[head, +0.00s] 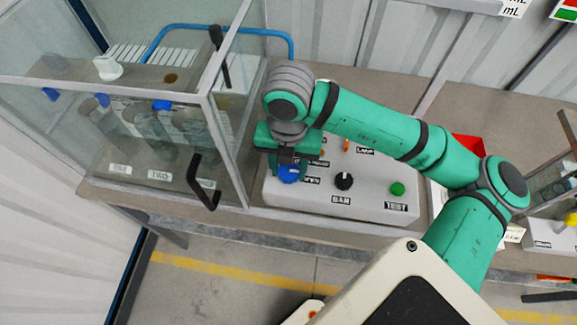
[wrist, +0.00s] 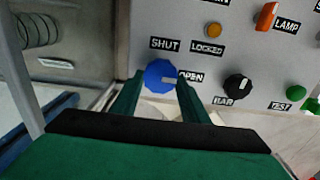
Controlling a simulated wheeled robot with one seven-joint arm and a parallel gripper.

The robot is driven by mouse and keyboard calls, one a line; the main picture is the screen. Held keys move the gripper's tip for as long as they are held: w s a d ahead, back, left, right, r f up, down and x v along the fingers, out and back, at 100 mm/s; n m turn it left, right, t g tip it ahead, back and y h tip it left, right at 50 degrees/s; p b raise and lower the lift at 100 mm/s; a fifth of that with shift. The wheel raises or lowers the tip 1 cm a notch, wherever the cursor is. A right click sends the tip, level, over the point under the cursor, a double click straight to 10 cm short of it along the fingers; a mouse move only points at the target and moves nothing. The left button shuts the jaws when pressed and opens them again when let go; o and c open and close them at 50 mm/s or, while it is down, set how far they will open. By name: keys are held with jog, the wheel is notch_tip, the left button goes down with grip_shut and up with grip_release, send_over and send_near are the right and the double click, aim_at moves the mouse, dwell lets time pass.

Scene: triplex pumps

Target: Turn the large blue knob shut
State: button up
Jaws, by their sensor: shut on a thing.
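The large blue knob (wrist: 160,76) sits on the light grey control panel (wrist: 220,65), between the labels SHUT and OPEN. Its pale pointer mark faces right, toward the OPEN label (wrist: 191,77). The SHUT label (wrist: 164,43) is above the knob. My gripper (wrist: 157,90) has one finger on each side of the knob, closed on it. In the head view the knob (head: 289,174) shows below my green gripper (head: 287,160), which hides part of the panel.
A black BAR knob (head: 344,181), a green TEST button (head: 397,188) and an orange LAMP switch (wrist: 266,16) are on the same panel. A glass cabinet with a black handle (head: 201,182) stands close on the left. A red tray (head: 468,147) lies behind my arm.

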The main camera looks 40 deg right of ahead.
jog(key=shift+n, duration=0.4)
jog(key=n, duration=0.3)
jog(key=shift+d+n, duration=0.15)
jog(key=shift+n, duration=0.15)
jog(key=n, duration=0.4)
jog(key=shift+s+d+n, duration=0.1)
jog(key=shift+n, duration=0.2)
jog(key=n, duration=0.4)
jog(key=shift+d+n, duration=0.15)
jog(key=shift+n, duration=0.15)
jog(key=shift+w+n, duration=0.2)
jog(key=shift+n, duration=2)
jog(key=shift+s, duration=0.15)
jog(key=o, duration=1.1)
jog(key=shift+c, duration=0.2)
